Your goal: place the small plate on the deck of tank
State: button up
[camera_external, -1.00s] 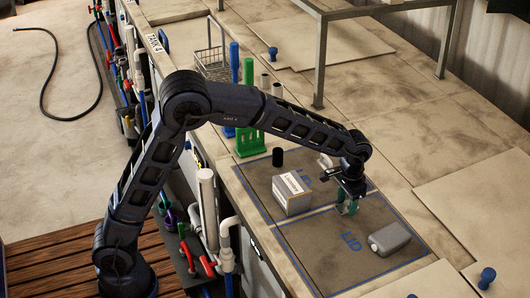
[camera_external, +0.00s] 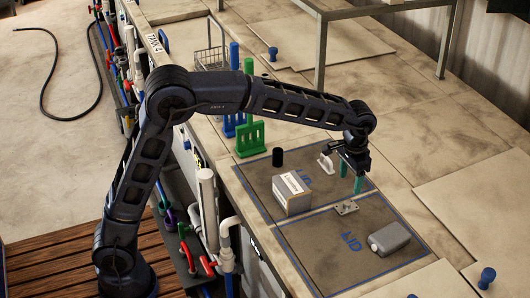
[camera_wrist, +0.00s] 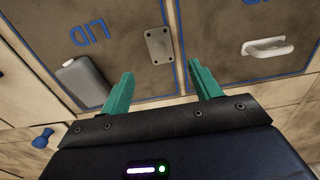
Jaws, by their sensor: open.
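The small plate (camera_external: 345,207) is a flat grey metal rectangle with holes. It lies flat on the dark lid panel (camera_external: 318,262) of the tank deck, just inside the blue line dividing two lid panels. The wrist view also shows the plate (camera_wrist: 159,45) beyond my fingertips. My gripper (camera_external: 351,177) is open, with two green fingers pointing down. It hangs above the plate, empty and apart from it. In the wrist view the gripper (camera_wrist: 160,72) has a clear gap between its fingers.
A grey canister (camera_external: 390,238) lies right of the plate. A labelled grey box (camera_external: 293,193) and a black cylinder (camera_external: 277,157) stand to the left. A white handle (camera_wrist: 267,46) is on the other lid panel. Green (camera_external: 250,135) and blue racks stand farther back.

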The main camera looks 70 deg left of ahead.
jog(key=s+a+r+t, duration=0.1)
jog(key=s+a+r, duration=0.25)
jog(key=s, duration=0.45)
jog(key=s+a+r+t, duration=0.1)
jog(key=s+a+r, duration=0.25)
jog(key=s, duration=0.35)
jog(key=s+a+r, duration=0.3)
jog(key=s+r, duration=0.1)
jog(key=s, duration=0.4)
jog(key=s+a+f+t, duration=0.1)
jog(key=s+a+f, duration=0.1)
jog(key=s, duration=0.9)
jog(key=s+a+f+t, duration=0.1)
jog(key=s+f, duration=0.4)
jog(key=s, duration=0.6)
jog(key=shift+s+a+f+t, duration=0.15)
jog(key=shift+a+f+t, duration=0.15)
jog(key=shift+a, duration=0.25)
